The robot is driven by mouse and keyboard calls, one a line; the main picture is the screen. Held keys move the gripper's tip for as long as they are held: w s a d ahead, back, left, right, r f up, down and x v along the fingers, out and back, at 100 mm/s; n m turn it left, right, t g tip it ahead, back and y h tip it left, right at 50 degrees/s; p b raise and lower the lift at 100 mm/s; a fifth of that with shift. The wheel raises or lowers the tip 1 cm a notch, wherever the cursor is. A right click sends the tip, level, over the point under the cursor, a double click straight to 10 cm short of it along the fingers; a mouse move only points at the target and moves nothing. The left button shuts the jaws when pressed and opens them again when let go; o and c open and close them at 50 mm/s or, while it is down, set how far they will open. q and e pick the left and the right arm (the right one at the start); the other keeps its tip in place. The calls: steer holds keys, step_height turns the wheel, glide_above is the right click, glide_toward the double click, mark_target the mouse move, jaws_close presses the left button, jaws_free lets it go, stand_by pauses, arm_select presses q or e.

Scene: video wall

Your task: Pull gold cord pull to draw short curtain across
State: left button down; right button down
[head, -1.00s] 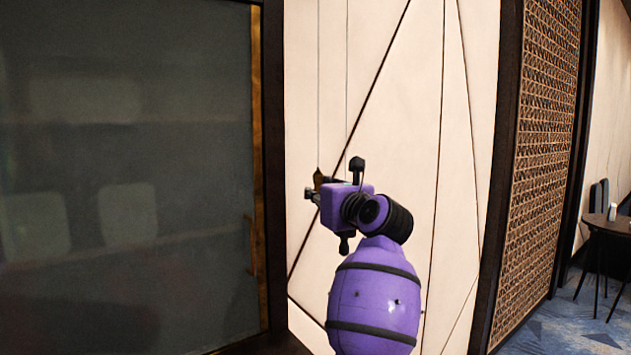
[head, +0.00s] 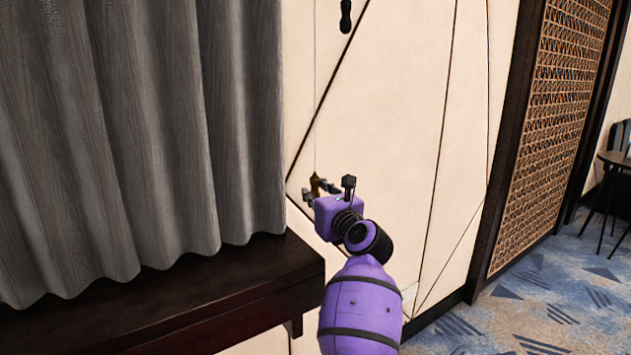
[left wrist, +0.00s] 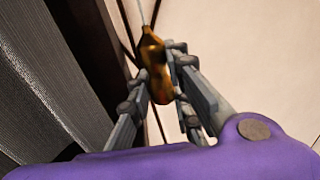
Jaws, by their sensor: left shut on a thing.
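The gold cord pull (head: 315,182) hangs on a thin cord beside the pale panelled wall. My left gripper (head: 321,190) is shut on it, and a finger hides part of it. In the left wrist view the gold pull (left wrist: 153,62) sits between my left fingers (left wrist: 156,82), with the cord running up from its top. The short grey curtain (head: 140,120) hangs in pleats at the left and covers the area behind it. A second, dark pull (head: 346,15) hangs higher up, apart from my gripper. My right gripper is not in view.
A dark wooden ledge (head: 190,290) juts out below the curtain, left of my left arm. A woven lattice panel (head: 560,120) in a dark frame stands at the right. Patterned blue carpet (head: 550,300) lies open there, with a table and chairs at the far right.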

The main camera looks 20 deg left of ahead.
arm_select(q)
steer(key=shift+f, duration=0.8)
steer(key=shift+s+f, duration=0.1)
steer(key=shift+f, duration=0.15)
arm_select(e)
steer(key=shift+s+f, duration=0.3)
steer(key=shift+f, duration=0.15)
arm_select(q)
steer(key=shift+f, duration=0.15)
steer(key=c, duration=1.6)
jaws_free()
steer(key=shift+r, duration=0.25)
steer(key=shift+d+r, duration=0.1)
steer(key=v, duration=1.2)
